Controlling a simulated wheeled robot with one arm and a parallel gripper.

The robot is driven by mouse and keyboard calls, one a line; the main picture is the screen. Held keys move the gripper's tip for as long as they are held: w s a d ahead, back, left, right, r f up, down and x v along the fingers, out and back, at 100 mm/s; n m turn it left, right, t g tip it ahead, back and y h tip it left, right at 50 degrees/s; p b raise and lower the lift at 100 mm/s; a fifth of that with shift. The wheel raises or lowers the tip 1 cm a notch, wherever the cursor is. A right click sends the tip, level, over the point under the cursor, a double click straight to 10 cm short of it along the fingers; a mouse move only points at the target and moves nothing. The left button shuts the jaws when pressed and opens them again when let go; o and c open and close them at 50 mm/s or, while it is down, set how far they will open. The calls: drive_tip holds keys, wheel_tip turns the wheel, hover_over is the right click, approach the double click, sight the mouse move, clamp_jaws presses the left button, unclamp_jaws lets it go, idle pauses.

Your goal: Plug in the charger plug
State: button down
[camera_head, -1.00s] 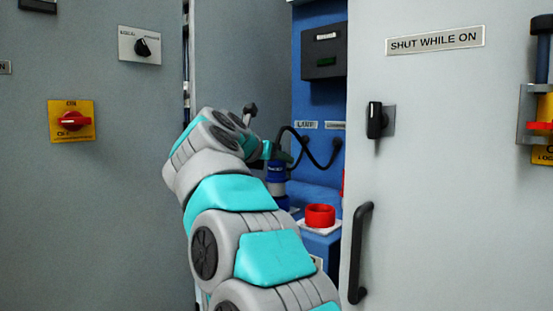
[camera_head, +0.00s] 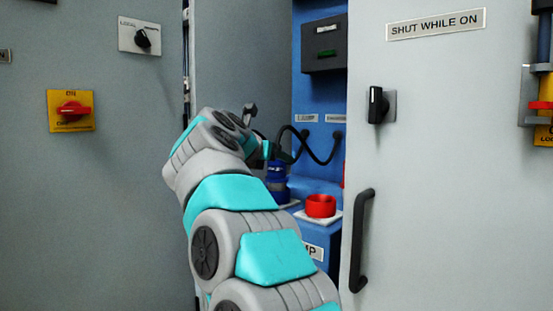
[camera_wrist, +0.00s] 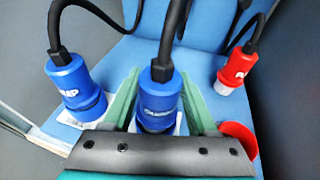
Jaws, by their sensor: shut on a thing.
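My gripper (camera_wrist: 160,80) is shut on a blue plug (camera_wrist: 160,97), with one green finger on each side of it. The plug is upright and a black cable rises from its top. A white plate shows beside its lower end; whether it is above or inside a blue socket I cannot tell, as the gripper body hides the bottom. In the head view my gripper (camera_head: 268,151) is at the blue plug (camera_head: 277,170), inside the open cabinet.
A red socket (camera_head: 320,205) stands open on the blue ledge, right of the held plug. A red plug (camera_wrist: 235,70) with a cable is behind it. Cables run to the blue back wall (camera_head: 318,90). A grey door with a black handle (camera_head: 361,240) is at the right.

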drive_tip(key=shift+f+b, duration=0.65)
drive_tip(key=shift+f, duration=0.05)
drive_tip(key=shift+c, duration=0.6)
unclamp_jaws()
drive_tip(key=v, duration=0.7)
drive_tip(key=shift+s+r+b, duration=0.15)
drive_tip(key=shift+s+b, duration=0.2)
drive_tip(key=shift+a, duration=0.15)
